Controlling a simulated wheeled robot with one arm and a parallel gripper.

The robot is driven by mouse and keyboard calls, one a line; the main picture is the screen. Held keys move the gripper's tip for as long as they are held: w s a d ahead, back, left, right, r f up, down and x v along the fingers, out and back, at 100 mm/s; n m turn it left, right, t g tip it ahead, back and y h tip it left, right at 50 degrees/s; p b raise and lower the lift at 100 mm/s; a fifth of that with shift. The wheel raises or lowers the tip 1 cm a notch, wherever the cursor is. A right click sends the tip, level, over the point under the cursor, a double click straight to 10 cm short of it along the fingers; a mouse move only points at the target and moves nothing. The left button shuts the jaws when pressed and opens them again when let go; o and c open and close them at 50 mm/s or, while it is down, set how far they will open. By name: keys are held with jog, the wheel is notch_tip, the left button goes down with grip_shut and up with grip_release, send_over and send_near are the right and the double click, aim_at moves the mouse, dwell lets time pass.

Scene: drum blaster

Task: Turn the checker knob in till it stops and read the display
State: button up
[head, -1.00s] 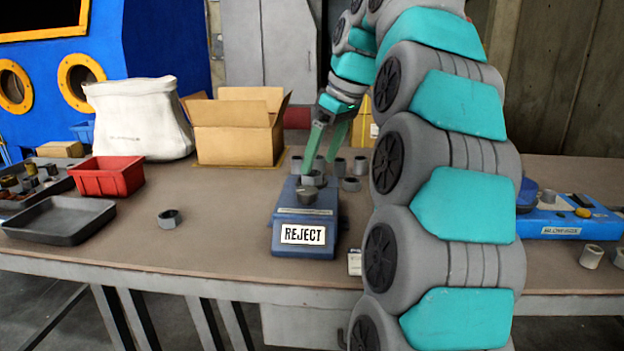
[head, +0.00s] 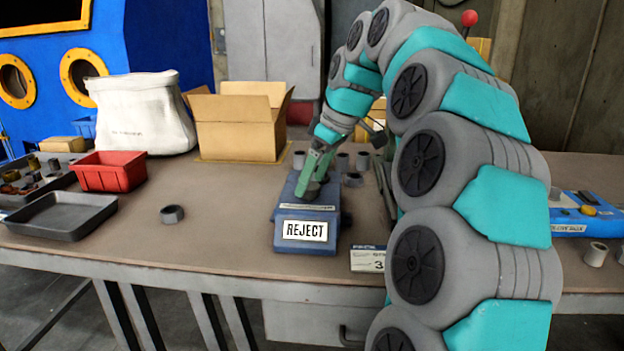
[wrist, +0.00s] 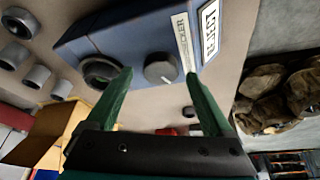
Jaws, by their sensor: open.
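The blue checker box (head: 304,217) stands on the workbench in the middle of the head view. Its front display (head: 305,230) reads REJECT. In the wrist view the checker (wrist: 130,38) shows a round grey knob (wrist: 162,68) beside a label strip, and a socket with a grey ring-shaped part (wrist: 99,73) in it. My gripper (wrist: 157,82) is open, its two green fingers on either side of the knob in the picture. I cannot tell whether they touch it. In the head view my gripper (head: 311,190) covers the top of the checker and hides the knob.
A red bin (head: 109,172), a dark tray (head: 62,217) and a cardboard box (head: 237,130) are farther left.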

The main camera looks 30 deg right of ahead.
jog(key=shift+w+a+f, duration=0.1)
jog(key=shift+f, duration=0.35)
jog(key=shift+c, duration=0.3)
jog(key=c, duration=1.3)
jog(key=shift+m, duration=0.3)
jog(key=m+h+b, duration=0.1)
jog(key=m, duration=0.1)
jog(key=m+h+b, duration=0.1)
jog(key=m, duration=0.2)
jog(key=shift+a+m+t, duration=0.1)
jog(key=shift+m+t, duration=0.2)
jog(key=shift+t, duration=0.1)
jog(key=m+h, duration=0.1)
jog(key=m, duration=0.2)
jog(key=shift+a+h+b, duration=0.1)
jog(key=shift+h+b, duration=0.25)
jog(key=shift+h, duration=0.05)
jog(key=shift+a+m+g+h, duration=0.1)
jog(key=shift+m+g+h, duration=0.3)
jog(key=shift+m, duration=1.3)
